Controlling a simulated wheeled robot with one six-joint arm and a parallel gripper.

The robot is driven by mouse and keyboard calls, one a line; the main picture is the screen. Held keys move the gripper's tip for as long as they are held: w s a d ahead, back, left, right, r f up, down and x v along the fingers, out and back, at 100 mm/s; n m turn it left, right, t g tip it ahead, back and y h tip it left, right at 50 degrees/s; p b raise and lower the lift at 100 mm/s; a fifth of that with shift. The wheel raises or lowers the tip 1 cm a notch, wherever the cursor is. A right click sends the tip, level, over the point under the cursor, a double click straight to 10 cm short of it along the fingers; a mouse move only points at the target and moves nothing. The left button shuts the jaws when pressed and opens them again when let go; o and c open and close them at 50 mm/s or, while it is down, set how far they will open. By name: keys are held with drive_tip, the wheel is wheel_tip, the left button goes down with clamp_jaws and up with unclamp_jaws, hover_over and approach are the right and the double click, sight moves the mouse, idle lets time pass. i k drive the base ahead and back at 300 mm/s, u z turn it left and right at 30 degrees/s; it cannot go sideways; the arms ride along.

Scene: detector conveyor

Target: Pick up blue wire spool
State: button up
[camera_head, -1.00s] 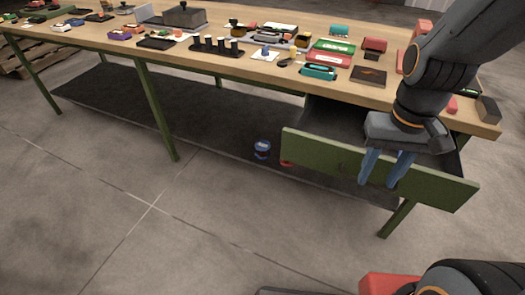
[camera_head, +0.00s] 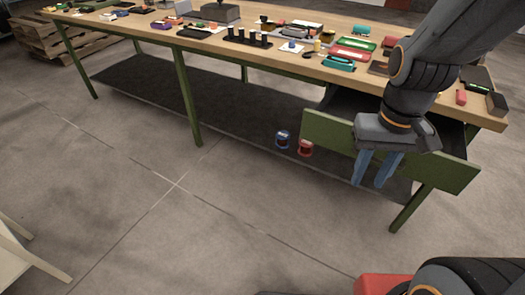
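The blue wire spool (camera_head: 283,139) stands on the dark lower shelf under the workbench, just left of the open drawer. A red spool (camera_head: 305,148) stands close to its right. My gripper (camera_head: 372,169) hangs in front of the green drawer front, to the right of both spools and apart from them. Its two blue fingers point down and are spread, with nothing seen between them.
The green drawer (camera_head: 335,133) is pulled out beside the spools. The wooden bench top (camera_head: 300,67) carries many small parts and tools. A green table leg (camera_head: 188,100) stands left of the spools. The concrete floor (camera_head: 230,220) in front is clear. A pale piece of furniture (camera_head: 30,255) is at lower left.

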sight(282, 136)
drive_tip(key=u, duration=0.4)
drive_tip(key=k, duration=0.95)
drive_tip(key=u, duration=1.25)
drive_tip(key=i, duration=0.9)
drive_tip(key=u, duration=0.5)
drive_tip(key=i, duration=0.85)
drive_tip(key=z, duration=1)
drive_tip(key=i, duration=0.85)
drive_tip(key=z, duration=0.9)
